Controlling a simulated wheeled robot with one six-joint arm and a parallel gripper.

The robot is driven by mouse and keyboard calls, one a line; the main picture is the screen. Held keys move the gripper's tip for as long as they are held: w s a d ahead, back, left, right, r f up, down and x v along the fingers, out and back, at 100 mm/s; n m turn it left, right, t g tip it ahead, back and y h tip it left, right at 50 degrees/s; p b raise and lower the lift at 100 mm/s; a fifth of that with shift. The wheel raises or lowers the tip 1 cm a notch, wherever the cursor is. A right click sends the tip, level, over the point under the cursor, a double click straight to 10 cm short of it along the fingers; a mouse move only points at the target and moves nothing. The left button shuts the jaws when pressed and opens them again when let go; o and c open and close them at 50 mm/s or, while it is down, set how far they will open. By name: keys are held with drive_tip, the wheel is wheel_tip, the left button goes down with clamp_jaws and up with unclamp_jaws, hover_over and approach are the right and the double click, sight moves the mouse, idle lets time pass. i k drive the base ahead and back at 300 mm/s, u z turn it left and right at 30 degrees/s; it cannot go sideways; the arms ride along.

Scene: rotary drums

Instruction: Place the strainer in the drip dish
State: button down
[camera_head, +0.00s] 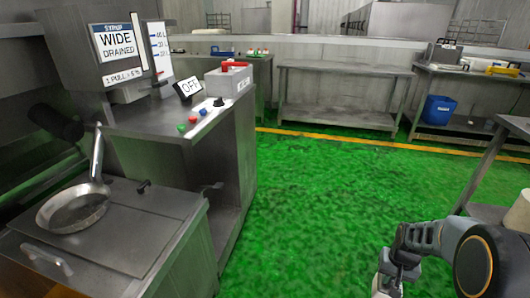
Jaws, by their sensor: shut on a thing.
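My gripper (384,285) is at the bottom edge, right of centre, partly cut off by the frame. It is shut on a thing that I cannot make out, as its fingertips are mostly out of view. A shallow round steel pan-like vessel (72,212) with a long upright handle sits on a steel top at the left, far from my gripper. I cannot tell whether it is the strainer or the drip dish. No other strainer or dish is clear.
A steel machine (150,120) with a "WIDE DRAINED" sign (118,42), an "OFF" display and coloured buttons stands at the left. A steel table (345,70) stands behind. A blue bin (437,109) sits on a lower shelf at the right. The green floor (320,190) between is clear.

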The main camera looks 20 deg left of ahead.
sight(92, 215)
drive_tip(key=z, duration=0.05)
drive_tip(key=i, duration=0.85)
drive_tip(key=u, duration=2.2)
